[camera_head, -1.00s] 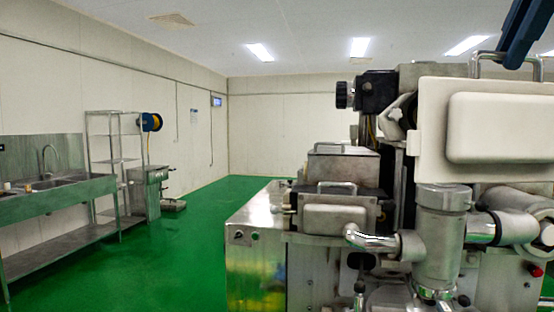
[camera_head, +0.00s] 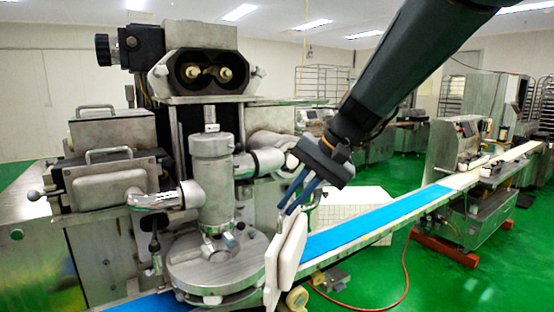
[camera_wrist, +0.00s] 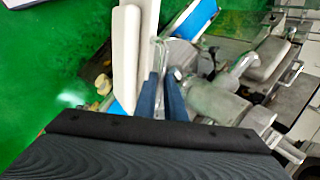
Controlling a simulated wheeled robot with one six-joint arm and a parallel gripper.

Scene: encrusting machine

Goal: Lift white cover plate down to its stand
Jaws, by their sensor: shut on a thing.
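The white cover plate (camera_head: 284,262) hangs nearly edge-on below my gripper (camera_head: 293,205), in front of the blue conveyor and right of the round steel table. In the wrist view, the plate (camera_wrist: 126,55) shows as two pale layers. My gripper (camera_wrist: 162,85) is shut on its metal handle (camera_wrist: 158,58), with a dark blue finger on either side. A white gridded box (camera_head: 350,208) stands behind the belt; I cannot tell whether it is the stand. The plate's lower end is partly cut off by the wrist view's top edge.
The encrusting machine (camera_head: 212,185) fills the left, with an uncovered housing showing two round openings (camera_head: 207,74). The blue conveyor belt (camera_head: 375,223) runs right, close behind the plate. A red hose (camera_head: 400,283) lies on the green floor. Open floor shows at lower right.

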